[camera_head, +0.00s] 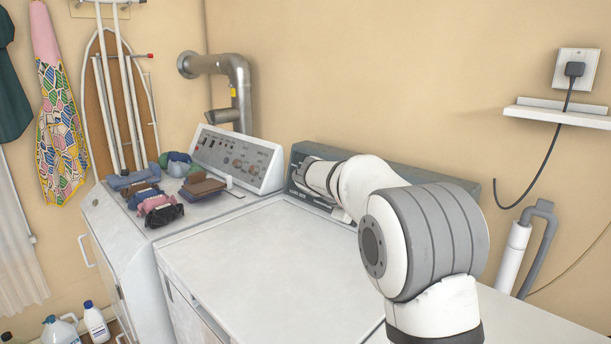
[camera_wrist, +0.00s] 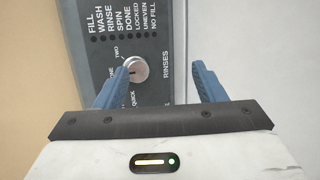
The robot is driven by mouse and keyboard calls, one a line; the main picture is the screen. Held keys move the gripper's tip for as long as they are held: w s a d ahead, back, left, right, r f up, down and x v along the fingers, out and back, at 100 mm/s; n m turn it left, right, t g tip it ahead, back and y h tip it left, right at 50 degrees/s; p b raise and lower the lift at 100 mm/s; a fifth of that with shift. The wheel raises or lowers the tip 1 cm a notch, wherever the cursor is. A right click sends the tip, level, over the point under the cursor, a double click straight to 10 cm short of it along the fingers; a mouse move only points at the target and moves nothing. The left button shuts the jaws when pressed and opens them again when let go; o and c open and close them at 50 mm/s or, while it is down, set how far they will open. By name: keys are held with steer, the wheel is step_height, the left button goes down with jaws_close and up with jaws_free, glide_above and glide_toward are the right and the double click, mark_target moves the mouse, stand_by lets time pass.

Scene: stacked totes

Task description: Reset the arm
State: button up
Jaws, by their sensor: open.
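My arm rises at the right of the head view and reaches toward the back panel of the near white machine (camera_head: 260,265). In the head view my gripper is hidden behind my own arm links. In the wrist view my gripper (camera_wrist: 160,88) is open, with its two blue fingers apart and nothing held. A silver knob (camera_wrist: 134,70) on the grey control panel (camera_wrist: 120,25) shows between the fingers, nearer the left one. I cannot tell whether a finger touches it.
Folded and rolled clothes (camera_head: 158,195) lie on the far machine, in front of its control panel (camera_head: 238,158). A metal duct (camera_head: 240,85) stands behind. A shelf (camera_head: 555,115) with a cord hangs at right. The near machine's top is clear.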

steer(key=s+f+m+g+y+p, duration=0.1)
steer(key=s+m+y+p, duration=0.2)
steer(key=s, duration=1.6)
steer(key=s+a+f+m+g+y+p, duration=0.1)
steer(key=s+m+y, duration=0.4)
steer(key=s, duration=1.3)
steer(key=shift+s+a+f+y+p, duration=0.35)
steer(key=shift+f+y+p, duration=0.4)
steer(key=shift+p, duration=0.45)
